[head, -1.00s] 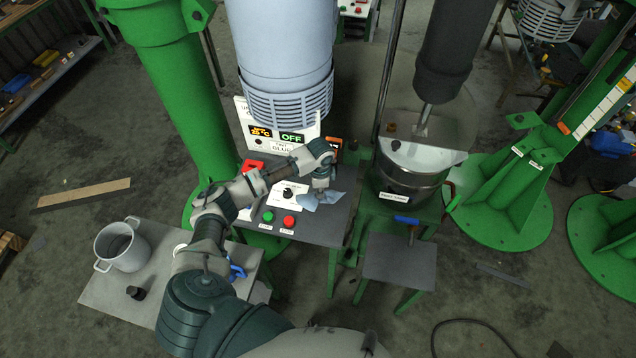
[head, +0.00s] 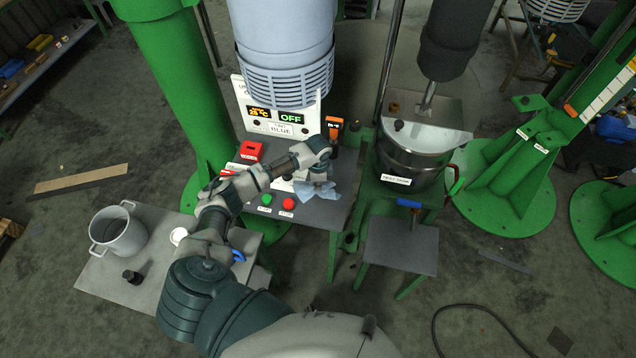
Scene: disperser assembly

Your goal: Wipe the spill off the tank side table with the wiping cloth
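The wiping cloth (head: 329,194) is light blue and crumpled. It lies on or just above the grey table with the control panel (head: 318,212), right of the red button. My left gripper (head: 318,181) points down directly over the cloth, its fingertips at the cloth. The fingers are too small and too covered to show whether they grip it. No spill can be made out; the gripper, cloth and arm hide part of the tabletop. My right gripper is not in view.
Green and red buttons (head: 289,203) and a display panel (head: 280,115) stand close to my gripper. A metal tank (head: 412,160) stands to the right, with a small grey table (head: 400,250) before it. A pot (head: 118,235) stands on the left table.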

